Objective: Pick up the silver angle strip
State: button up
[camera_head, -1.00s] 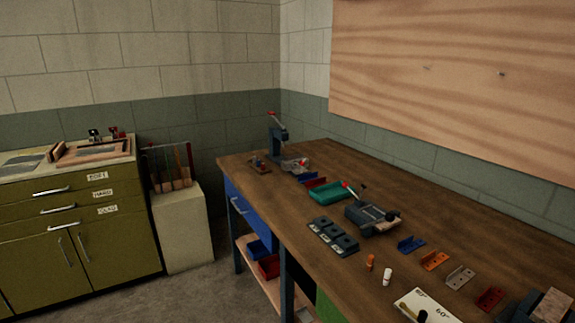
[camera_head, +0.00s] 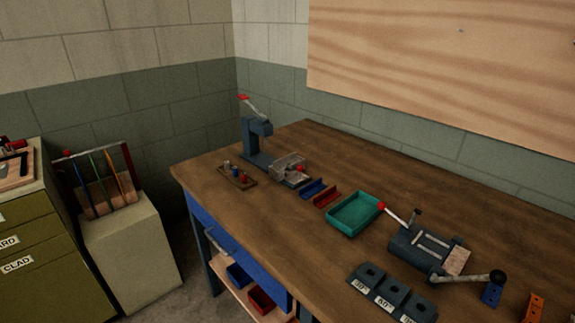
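I cannot make out a silver angle strip in the current view. The angle pieces showing on the bench are blue (camera_head: 492,291) and orange (camera_head: 533,308) at the lower right edge, and blue (camera_head: 313,188) and red (camera_head: 326,199) left of the green tray. A rack (camera_head: 98,190) at the left holds several thin upright strips, among them green and orange ones; none is clearly silver. My gripper is not in view.
The wooden workbench (camera_head: 265,225) bears a lever press (camera_head: 257,140), a green tray (camera_head: 355,213), a grey lever tool (camera_head: 425,248) and dark labelled blocks (camera_head: 392,292). A pale plinth (camera_head: 130,250) and olive cabinet (camera_head: 35,260) stand left. Floor (camera_head: 190,290) shows between.

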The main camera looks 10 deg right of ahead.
aim_at(282, 164)
jog(key=i+j+z, duration=0.1)
jog(key=i+j, duration=0.2)
jog(key=i+j+z, duration=0.1)
jog(key=i+j, duration=0.15)
jog(key=j, duration=0.2)
jog(key=i+j+z, duration=0.1)
jog(key=i+j, duration=0.15)
jog(key=j, duration=0.15)
jog(key=i+j+z, duration=0.15)
jog(key=j, duration=0.3)
jog(key=i+j+z, duration=0.1)
jog(key=i+j, duration=0.2)
jog(key=j, duration=0.15)
jog(key=i+j+z, duration=0.1)
jog(key=j, duration=0.4)
jog(key=i+j+z, duration=0.1)
jog(key=i+j, duration=0.2)
jog(key=j, duration=0.2)
jog(key=i+j+z, duration=0.1)
jog(key=j, duration=0.4)
jog(key=i+l, duration=0.05)
